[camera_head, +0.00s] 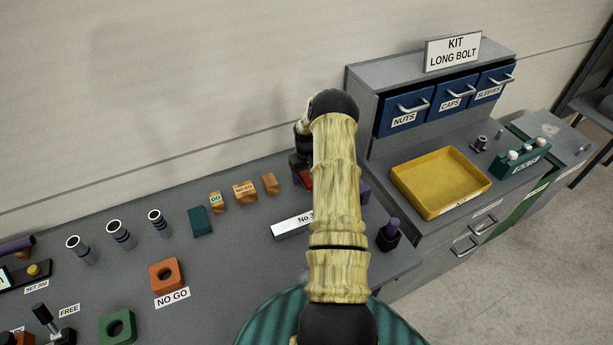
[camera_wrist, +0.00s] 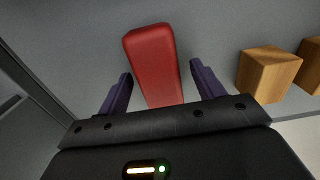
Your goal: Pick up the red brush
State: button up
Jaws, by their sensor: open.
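The red brush (camera_wrist: 152,62) shows in the wrist view as a red block with rounded edges, lying on the grey bench top. My gripper (camera_wrist: 160,82) is open, with one purple finger on each side of the red brush. I see a gap on both sides, so the fingers do not appear to grip it. The near end of the brush is hidden behind the gripper's black body. In the head view only a small part of the red brush (camera_head: 305,179) shows beside my arm, which hides the rest.
Wooden blocks (camera_wrist: 267,73) stand to the right of the brush in the wrist view. In the head view a white-labelled bar (camera_head: 290,226), a dark holder (camera_head: 389,237) and a yellow tray (camera_head: 407,187) are near my arm. A wall stands behind the bench.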

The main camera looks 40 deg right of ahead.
aim_at(307, 174)
dwell(0.4)
jog(key=c, duration=1.1)
jog(key=shift+r, duration=0.1)
notch_tip(307, 174, up, 10)
jog(key=b, duration=0.3)
jog(key=shift+b, duration=0.35)
jog(key=o, duration=0.3)
jog(key=shift+c, duration=0.9)
